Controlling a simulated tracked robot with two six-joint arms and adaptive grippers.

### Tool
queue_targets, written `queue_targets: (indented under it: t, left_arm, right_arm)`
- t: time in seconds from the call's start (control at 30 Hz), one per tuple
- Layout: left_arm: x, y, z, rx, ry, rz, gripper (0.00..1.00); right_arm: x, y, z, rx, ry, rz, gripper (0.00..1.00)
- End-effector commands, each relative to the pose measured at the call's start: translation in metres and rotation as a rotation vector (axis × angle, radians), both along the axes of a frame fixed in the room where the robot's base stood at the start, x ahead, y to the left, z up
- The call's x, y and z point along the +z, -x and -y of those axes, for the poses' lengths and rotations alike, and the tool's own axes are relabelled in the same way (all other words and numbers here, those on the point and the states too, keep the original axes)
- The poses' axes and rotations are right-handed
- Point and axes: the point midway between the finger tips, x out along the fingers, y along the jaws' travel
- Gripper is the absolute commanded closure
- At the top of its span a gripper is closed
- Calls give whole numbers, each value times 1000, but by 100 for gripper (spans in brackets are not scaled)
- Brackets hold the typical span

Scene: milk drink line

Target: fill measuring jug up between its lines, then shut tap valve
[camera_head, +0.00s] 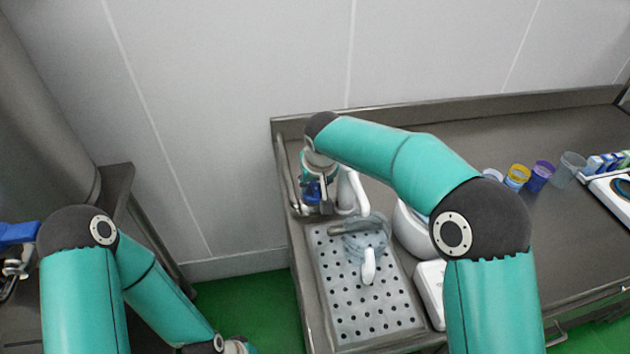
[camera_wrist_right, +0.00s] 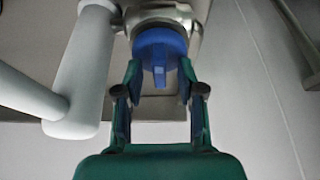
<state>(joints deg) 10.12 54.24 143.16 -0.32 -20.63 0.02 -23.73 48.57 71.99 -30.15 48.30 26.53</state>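The blue tap valve (camera_wrist_right: 160,52) sits on a metal fitting in the right wrist view; its lever points down in that picture. My right gripper (camera_wrist_right: 158,80) is open, with one finger on each side of the lever and gaps visible. In the head view the right gripper (camera_head: 319,199) is at the blue valve, partly hidden by my arm. A white tap spout (camera_head: 350,188) stands beside it. The clear measuring jug (camera_head: 366,240), with a white handle, stands below on the drain tray (camera_head: 345,305). Its lines and level are too small to read.
A white rounded device (camera_head: 410,228) stands right of the jug, partly behind my right arm. Yellow-rimmed (camera_head: 517,175) and purple (camera_head: 541,174) cups and a clear cup (camera_head: 571,168) stand farther right on the steel counter (camera_head: 580,235). A raised edge runs along the back wall.

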Motion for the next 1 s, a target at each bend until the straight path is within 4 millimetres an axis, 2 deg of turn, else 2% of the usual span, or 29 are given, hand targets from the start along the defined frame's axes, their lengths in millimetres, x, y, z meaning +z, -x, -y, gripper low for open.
queue_targets:
  t: [0.23,0.47,0.5,1.0]
  left_arm:
    - [0,0,0,0,0,0,60]
    - [0,0,0,0,0,0,60]
    - [0,0,0,0,0,0,60]
    - [4,0,0,0,0,0,60]
  right_arm:
    - [-1,0,0,-1,0,0,61]
    - [-1,0,0,-1,0,0,98]
    - [0,0,0,-1,0,0,100]
    - [1,-1,2,64,1,-1,100]
